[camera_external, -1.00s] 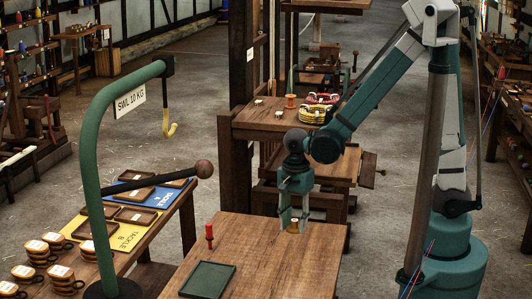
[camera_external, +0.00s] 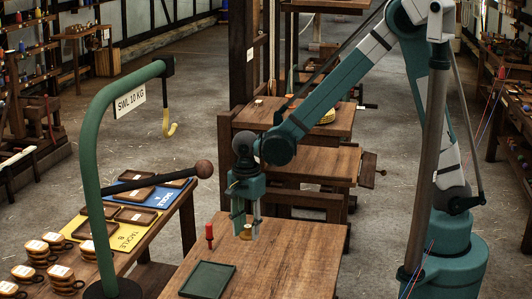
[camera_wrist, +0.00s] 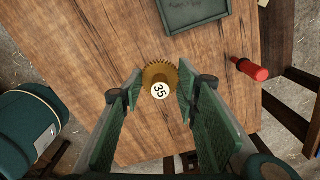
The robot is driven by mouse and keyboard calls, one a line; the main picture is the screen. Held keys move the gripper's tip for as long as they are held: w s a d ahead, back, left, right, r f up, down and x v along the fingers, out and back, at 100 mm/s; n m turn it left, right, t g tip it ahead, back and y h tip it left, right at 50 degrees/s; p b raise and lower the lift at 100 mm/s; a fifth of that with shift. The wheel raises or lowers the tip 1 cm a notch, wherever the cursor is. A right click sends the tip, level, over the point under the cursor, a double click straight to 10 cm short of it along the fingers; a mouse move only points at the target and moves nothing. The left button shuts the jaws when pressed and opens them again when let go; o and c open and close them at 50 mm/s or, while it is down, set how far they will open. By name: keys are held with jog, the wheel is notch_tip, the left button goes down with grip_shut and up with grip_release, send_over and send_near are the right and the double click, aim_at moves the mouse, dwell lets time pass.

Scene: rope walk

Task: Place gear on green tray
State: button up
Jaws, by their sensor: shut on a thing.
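A brass gear (camera_wrist: 160,74) with a round white label reading 35 is held between the fingers of my gripper (camera_wrist: 158,95). In the external view the gear (camera_external: 246,231) shows at the fingertips of my gripper (camera_external: 246,228), above the wooden table. The green tray (camera_external: 208,280) lies flat and empty near the table's front left. It also shows at the top of the wrist view (camera_wrist: 194,18), ahead of the gear and apart from it.
A red-handled tool (camera_external: 209,234) stands on the table behind the tray, left of my gripper. A green crane stand (camera_external: 95,190) with a hook and a ball-ended bar rises to the left. The table's right side is clear.

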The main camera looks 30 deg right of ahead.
send_over(207, 280)
jog(key=shift+m+p, duration=0.3)
jog(key=shift+p, duration=0.15)
jog(key=shift+f+b, duration=0.5)
jog(key=shift+f, duration=2.6)
jog(key=shift+d, duration=0.1)
jog(key=shift+f+b, duration=0.35)
jog(key=shift+f, duration=1.5)
jog(key=shift+f, duration=0.15)
jog(key=o, duration=1)
jog(key=shift+r, duration=0.2)
notch_tip(207, 280, up, 12)
jog(key=shift+p, duration=0.95)
